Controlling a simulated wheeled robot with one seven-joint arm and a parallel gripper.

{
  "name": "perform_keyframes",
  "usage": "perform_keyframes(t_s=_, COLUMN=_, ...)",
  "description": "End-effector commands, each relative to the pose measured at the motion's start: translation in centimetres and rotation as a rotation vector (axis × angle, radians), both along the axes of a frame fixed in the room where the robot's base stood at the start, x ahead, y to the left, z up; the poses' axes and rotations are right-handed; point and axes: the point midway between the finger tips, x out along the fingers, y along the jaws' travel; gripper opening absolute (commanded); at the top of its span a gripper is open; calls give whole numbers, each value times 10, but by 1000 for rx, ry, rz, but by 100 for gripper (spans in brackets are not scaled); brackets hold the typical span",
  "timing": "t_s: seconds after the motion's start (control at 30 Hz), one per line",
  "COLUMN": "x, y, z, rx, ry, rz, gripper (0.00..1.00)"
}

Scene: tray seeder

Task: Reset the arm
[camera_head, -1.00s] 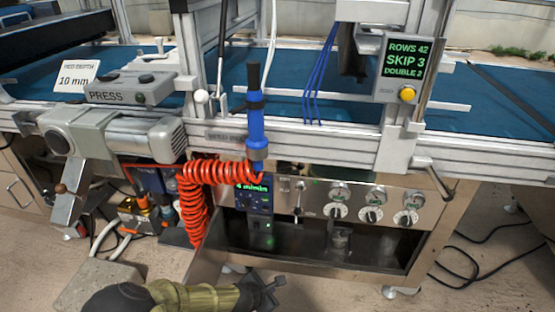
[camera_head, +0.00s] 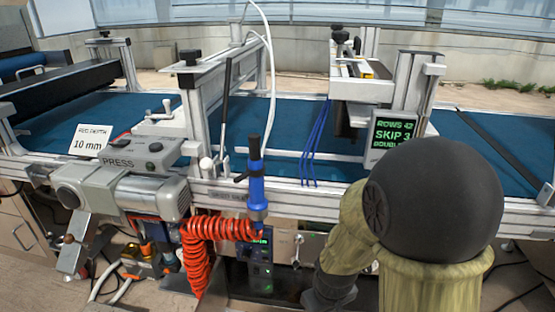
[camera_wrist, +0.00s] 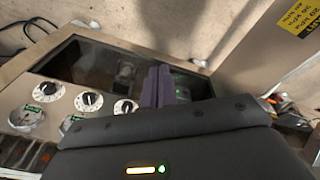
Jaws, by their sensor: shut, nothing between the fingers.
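My gripper (camera_wrist: 158,74) shows in the wrist view with its two dark fingers close together, shut and empty. It points toward the steel control panel (camera_wrist: 62,118) with its round dials and the dark open recess beside them. In the head view my arm fills the lower right, with a large dark rounded joint and olive links. It hides most of the panel there, and my gripper cannot be seen in that view.
The tray seeder's blue belt (camera_head: 285,115) runs across behind its metal rail (camera_head: 300,200). A blue tool (camera_head: 257,190) stands upright in front, above a red coiled hose (camera_head: 197,258). A row display (camera_head: 393,133) stands close behind my arm. A grey motor (camera_head: 120,190) is at left.

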Motion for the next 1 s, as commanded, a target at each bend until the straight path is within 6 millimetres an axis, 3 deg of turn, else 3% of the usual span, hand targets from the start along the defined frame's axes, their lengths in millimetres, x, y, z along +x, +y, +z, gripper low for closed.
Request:
perform_keyframes(t_s=0.03, x=-3, y=-8, z=18, rx=20, ry=-15, rz=-61, gripper=0)
perform_keyframes(t_s=0.1, x=-8, y=-14, z=32, rx=39, ry=-24, rz=-131, gripper=0)
perform_keyframes(t_s=0.5, x=-33, y=-46, z=88, rx=93, ry=-77, rz=-415, gripper=0)
perform_keyframes(t_s=0.87, x=-31, y=-44, z=137, rx=92, ry=-72, rz=-402, gripper=0)
perform_keyframes(t_s=1.0, x=-31, y=-44, z=168, rx=91, ry=-72, rz=-401, gripper=0)
